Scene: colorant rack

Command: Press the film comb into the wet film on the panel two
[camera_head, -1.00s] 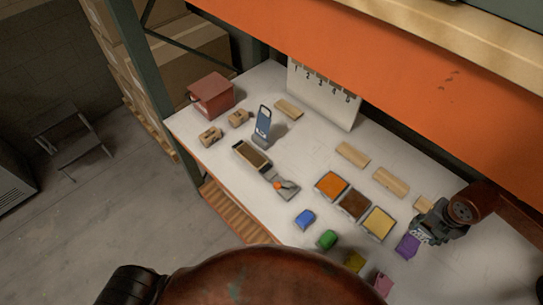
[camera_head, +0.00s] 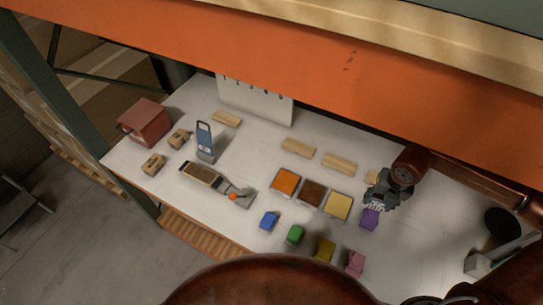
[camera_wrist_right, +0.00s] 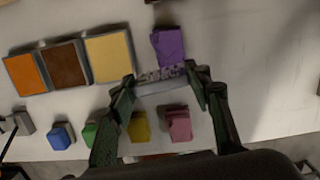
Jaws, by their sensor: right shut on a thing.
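Three framed panels lie in a row on the white table: orange (camera_head: 286,181), brown (camera_head: 311,193) and yellow (camera_head: 338,206). They also show at upper left in the right wrist view, with the brown one (camera_wrist_right: 65,64) in the middle. I cannot read which number each has. My right gripper (camera_head: 376,205) is right of the yellow panel, close to a purple block (camera_head: 370,220). In the right wrist view its fingers are shut on a pale grey toothed strip, the film comb (camera_wrist_right: 160,84). The comb is apart from the panels. My left gripper is not in view.
Blue (camera_head: 268,221), green (camera_head: 295,235), yellow-olive (camera_head: 325,250) and pink (camera_head: 355,263) blocks line the front. Wooden blocks (camera_head: 340,164) lie behind the panels. A red box (camera_head: 144,121) stands at left. An orange shelf beam (camera_head: 300,60) overhangs the back.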

